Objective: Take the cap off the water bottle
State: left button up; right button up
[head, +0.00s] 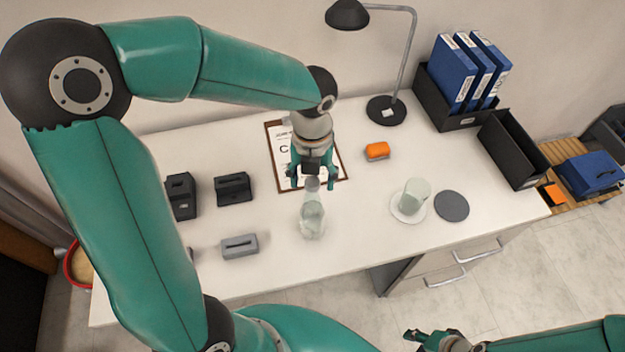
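The clear water bottle (312,215) stands upright on the white desk, near its front middle. My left gripper (312,184) points down at the top of the bottle, with one finger on each side of the neck. Its fingers are spread, with gaps visible between them and the bottle top. The cap is hard to make out under the gripper. My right gripper (432,338) is low in front of the desk, far from the bottle; its fingers are too small to read.
A clipboard (279,157) lies behind the bottle. A grey block (239,246) and dark holders (233,188) stand to its left. A glass (414,194) on a white saucer (398,213), a grey coaster (452,206) and an orange object (377,151) are to its right. A lamp (386,108) stands behind.

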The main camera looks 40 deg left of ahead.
pick_arm(q)
jog(key=c, duration=0.7)
jog(key=shift+c, duration=0.3)
jog(key=shift+r, duration=0.1)
